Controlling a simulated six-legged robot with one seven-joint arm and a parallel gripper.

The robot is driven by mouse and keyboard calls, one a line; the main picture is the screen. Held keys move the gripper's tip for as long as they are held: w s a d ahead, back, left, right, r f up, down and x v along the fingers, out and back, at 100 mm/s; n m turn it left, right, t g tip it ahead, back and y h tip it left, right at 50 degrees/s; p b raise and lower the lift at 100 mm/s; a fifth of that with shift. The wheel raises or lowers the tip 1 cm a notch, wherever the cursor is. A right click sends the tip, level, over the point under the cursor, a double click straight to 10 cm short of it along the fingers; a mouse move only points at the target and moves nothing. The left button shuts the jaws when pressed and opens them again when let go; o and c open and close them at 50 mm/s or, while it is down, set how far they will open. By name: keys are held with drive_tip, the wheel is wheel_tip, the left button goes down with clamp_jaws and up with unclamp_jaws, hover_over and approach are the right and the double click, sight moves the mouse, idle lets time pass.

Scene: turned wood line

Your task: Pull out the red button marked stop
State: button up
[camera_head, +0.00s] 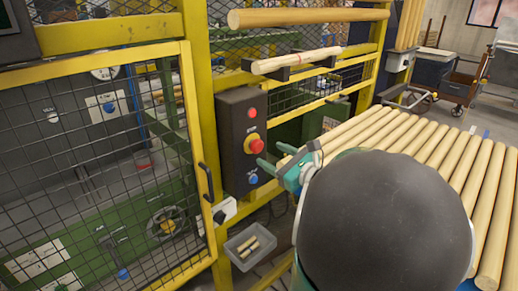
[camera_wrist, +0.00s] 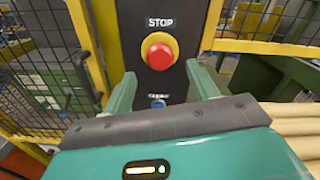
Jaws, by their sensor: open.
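The red stop button (camera_head: 256,146) is a mushroom knob on a yellow ring, on the front of a black control box (camera_head: 232,121) fixed to a yellow post.
A blue button (camera_wrist: 158,102) is low on the box, between the fingers in the wrist view. A red light (camera_head: 252,113) is above the stop button. A yellow mesh gate (camera_head: 95,160) stands left. A grey bin (camera_head: 243,262) sits below. Wooden rods (camera_head: 400,135) lie right.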

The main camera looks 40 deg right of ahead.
sight(260, 148)
drive_tip(key=shift+w, duration=2.8)
